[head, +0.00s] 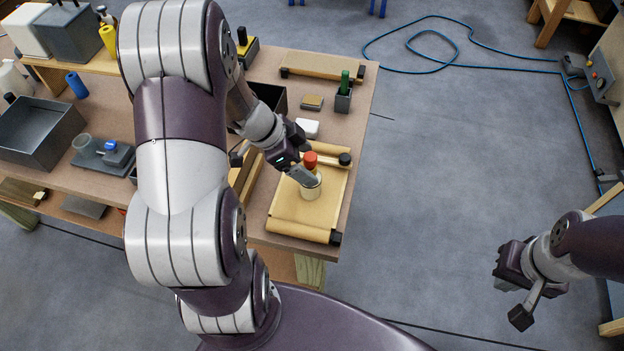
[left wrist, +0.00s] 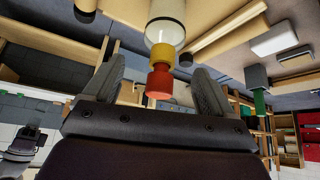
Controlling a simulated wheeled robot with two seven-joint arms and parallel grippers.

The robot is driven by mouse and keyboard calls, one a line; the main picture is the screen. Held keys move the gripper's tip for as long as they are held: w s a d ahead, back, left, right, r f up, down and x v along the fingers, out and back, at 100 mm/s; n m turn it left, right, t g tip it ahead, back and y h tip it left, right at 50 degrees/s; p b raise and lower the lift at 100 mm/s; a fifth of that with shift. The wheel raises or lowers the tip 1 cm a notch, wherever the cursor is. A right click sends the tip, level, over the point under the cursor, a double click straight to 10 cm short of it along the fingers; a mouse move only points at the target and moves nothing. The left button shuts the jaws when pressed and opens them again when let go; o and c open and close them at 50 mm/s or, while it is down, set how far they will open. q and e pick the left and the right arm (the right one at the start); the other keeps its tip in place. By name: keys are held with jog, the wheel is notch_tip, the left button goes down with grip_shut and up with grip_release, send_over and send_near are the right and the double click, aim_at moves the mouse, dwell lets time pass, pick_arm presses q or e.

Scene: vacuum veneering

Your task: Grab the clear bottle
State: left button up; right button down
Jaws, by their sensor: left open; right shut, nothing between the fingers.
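The clear bottle (head: 312,189) stands upright on a tan sheet, with a red cap and a yellow collar. My left gripper (head: 301,173) is at the bottle's upper part, coming in from the left. In the left wrist view, the clear bottle (left wrist: 166,22) reaches in from the top. Its red cap and yellow collar lie between the spread fingers of my left gripper (left wrist: 159,88), with a gap on each side. My right gripper (head: 502,284) is shut and empty, over the floor at the right, far from the bottle.
The tan sheet (head: 285,208) has rolled ends near the workbench's right edge. Close by are a white block (head: 307,127), a green-topped item in a dark holder (head: 343,100) and a tan block (head: 312,102). A grey bin (head: 38,128) stands left. Open floor lies right.

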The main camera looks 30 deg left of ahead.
aim_at(310, 169)
pick_arm(q)
jog(key=f, duration=0.2)
jog(key=w+f, duration=0.1)
jog(key=shift+d+f, duration=0.5)
jog(key=shift+d, duration=0.15)
jog(key=shift+c, duration=1.2)
jog(key=c, duration=1.3)
jog(key=shift+c, duration=0.2)
